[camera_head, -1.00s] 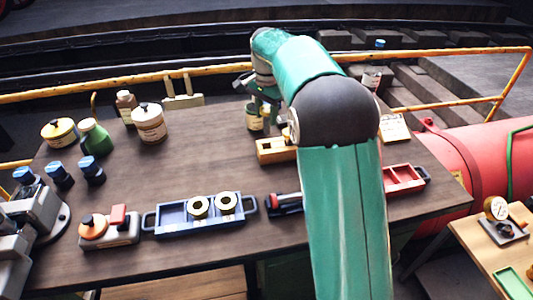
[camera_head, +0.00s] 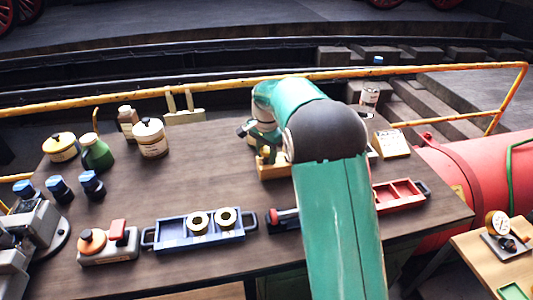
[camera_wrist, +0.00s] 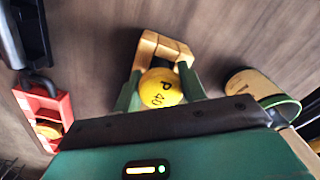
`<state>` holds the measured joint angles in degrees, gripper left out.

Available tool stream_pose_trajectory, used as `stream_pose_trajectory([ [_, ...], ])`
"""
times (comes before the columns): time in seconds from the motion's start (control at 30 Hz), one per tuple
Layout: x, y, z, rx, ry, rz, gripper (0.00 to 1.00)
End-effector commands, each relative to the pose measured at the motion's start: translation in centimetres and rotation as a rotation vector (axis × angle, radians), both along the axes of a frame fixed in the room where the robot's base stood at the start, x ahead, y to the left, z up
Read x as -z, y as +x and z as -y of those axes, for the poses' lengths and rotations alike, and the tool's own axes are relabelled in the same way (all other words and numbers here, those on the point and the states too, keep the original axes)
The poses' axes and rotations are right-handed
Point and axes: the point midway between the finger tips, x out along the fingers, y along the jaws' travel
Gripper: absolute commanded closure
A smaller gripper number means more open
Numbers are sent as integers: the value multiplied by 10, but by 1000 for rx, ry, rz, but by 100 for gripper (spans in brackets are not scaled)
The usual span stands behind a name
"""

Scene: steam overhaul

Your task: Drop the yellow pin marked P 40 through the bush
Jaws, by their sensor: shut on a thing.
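The yellow pin (camera_wrist: 160,88), marked P 40 on its round end, shows in the wrist view. My gripper (camera_wrist: 160,92) is shut on it, with one green finger on each side. A yellow-tan block (camera_wrist: 163,47) lies just beyond the pin; I cannot tell whether they touch. In the head view my gripper (camera_head: 267,156) is low over the same block (camera_head: 272,172), partly hidden by my arm. Two brass ring-shaped bushes (camera_head: 198,222) (camera_head: 227,217) sit in the blue tray (camera_head: 176,244). Any bush at the yellow-tan block is hidden.
A red tray (camera_head: 402,194) lies right of my arm, on the wooden bench (camera_head: 130,190). A cream tub (camera_head: 150,138), a green bottle (camera_head: 97,152) and blue-topped parts (camera_head: 92,184) stand at left. A tan can (camera_wrist: 256,88) is close right of my gripper in the wrist view.

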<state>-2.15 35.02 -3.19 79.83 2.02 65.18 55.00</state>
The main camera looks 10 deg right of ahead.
Motion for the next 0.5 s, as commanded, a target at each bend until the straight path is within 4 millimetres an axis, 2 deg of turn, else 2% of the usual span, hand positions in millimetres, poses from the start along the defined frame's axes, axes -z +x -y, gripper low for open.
stream_pose_trajectory([
  [0.17,4,0,0,0,0,1,98],
  [0.2,4,0,0,0,0,0,52],
  [0.27,4,0,0,0,0,0,40],
  [0.5,4,0,0,0,0,0,38],
])
